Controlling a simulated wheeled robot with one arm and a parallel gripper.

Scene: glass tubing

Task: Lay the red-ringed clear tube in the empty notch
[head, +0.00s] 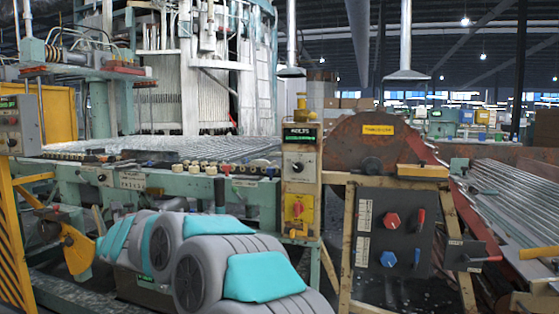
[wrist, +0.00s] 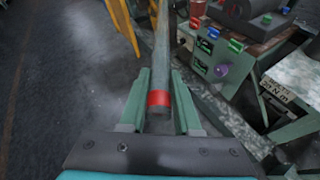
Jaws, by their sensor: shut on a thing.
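My gripper (wrist: 161,78) is shut on the red-ringed clear tube (wrist: 162,45) in the wrist view. The tube lies between the two green fingers, with the red ring (wrist: 158,98) near its close end. Its far part runs away from the gripper toward the top of the picture and leaves the frame. In the head view neither the tube nor my gripper can be made out; my grey and teal arm fills the lower left. I cannot pick out the empty notch in either view.
In the head view, rows of glass tubing (head: 215,147) lie on a green machine bed at left. More long tubes (head: 512,185) lie on a sloping rack at right. A control panel (head: 388,240) stands between them. Open dark floor (wrist: 60,90) shows left in the wrist view.

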